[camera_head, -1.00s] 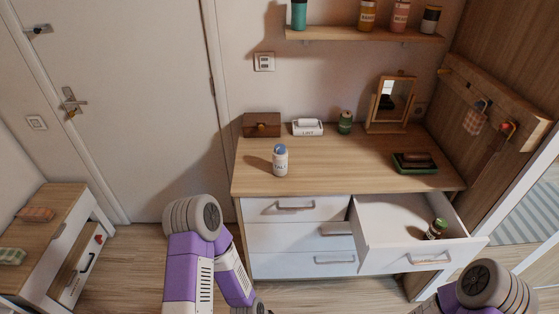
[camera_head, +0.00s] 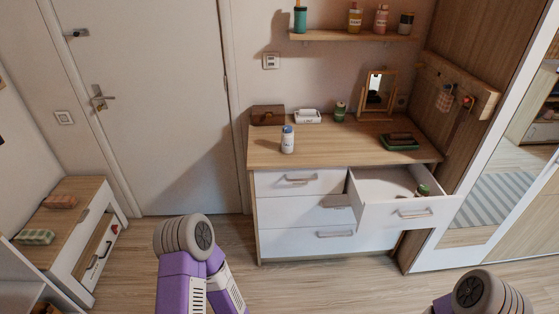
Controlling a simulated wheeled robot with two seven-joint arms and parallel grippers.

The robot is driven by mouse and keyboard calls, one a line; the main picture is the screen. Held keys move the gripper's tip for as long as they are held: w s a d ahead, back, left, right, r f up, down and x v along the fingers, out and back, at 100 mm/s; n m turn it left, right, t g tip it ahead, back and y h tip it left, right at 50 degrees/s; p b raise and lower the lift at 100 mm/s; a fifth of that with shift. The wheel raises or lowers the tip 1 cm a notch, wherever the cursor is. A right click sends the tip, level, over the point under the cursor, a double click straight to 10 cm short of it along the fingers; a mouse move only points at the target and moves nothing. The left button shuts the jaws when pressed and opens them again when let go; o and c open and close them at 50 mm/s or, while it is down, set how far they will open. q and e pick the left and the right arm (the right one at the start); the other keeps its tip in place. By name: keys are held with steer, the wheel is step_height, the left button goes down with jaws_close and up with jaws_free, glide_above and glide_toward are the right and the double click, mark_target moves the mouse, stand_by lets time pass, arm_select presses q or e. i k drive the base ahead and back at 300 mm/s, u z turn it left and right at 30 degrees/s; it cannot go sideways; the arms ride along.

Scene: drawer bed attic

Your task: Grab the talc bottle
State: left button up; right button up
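The talc bottle (camera_head: 288,140) is white with a blue cap. It stands upright near the front left of the wooden dresser top (camera_head: 330,153), with clear wood around it. My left arm comes up from the bottom of the view, in front of the dresser and well short of the bottle; its gripper is out of the picture. My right arm shows only in part at the bottom right, and its gripper is also out of the picture. Neither arm touches the bottle.
The dresser's top right drawer (camera_head: 412,216) is pulled out with a green jar (camera_head: 422,190) inside. A brown box (camera_head: 268,115), a tissue box (camera_head: 308,116), a green container (camera_head: 340,111) and a mirror (camera_head: 379,92) stand at the back. A low cabinet (camera_head: 72,240) is at left.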

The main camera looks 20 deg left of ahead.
mark_target(288, 140)
steer(key=z, duration=0.55)
steer(key=k, duration=0.2)
steer(key=u, duration=1.6)
steer(key=i, duration=1.4)
steer(key=z, duration=0.95)
